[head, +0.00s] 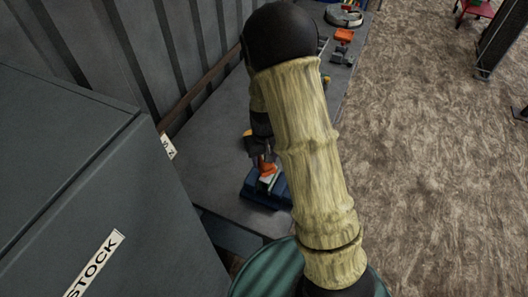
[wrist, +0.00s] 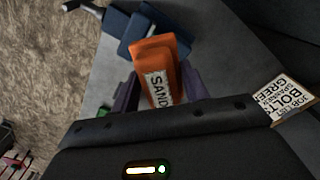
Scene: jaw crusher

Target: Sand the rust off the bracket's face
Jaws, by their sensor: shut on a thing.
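My gripper (wrist: 155,92) is shut on an orange sanding block (wrist: 157,58) with a white label reading "SAND". In the head view the orange block (head: 268,170) shows low over a blue vise-like fixture (head: 264,190) on the grey bench. The blue fixture also shows beyond the block in the wrist view (wrist: 122,22). My arm hides much of the bench around the gripper. I cannot make out the bracket's face or its rust, and I cannot tell whether the block touches anything.
The grey bench (head: 205,140) runs along a corrugated wall. A dark cabinet labelled "STOCK" (head: 95,262) stands at the left. Orange and grey items (head: 344,36) lie at the bench's far end. A "BOLT" card (wrist: 290,98) is at the right. Brown floor (head: 430,150) is open.

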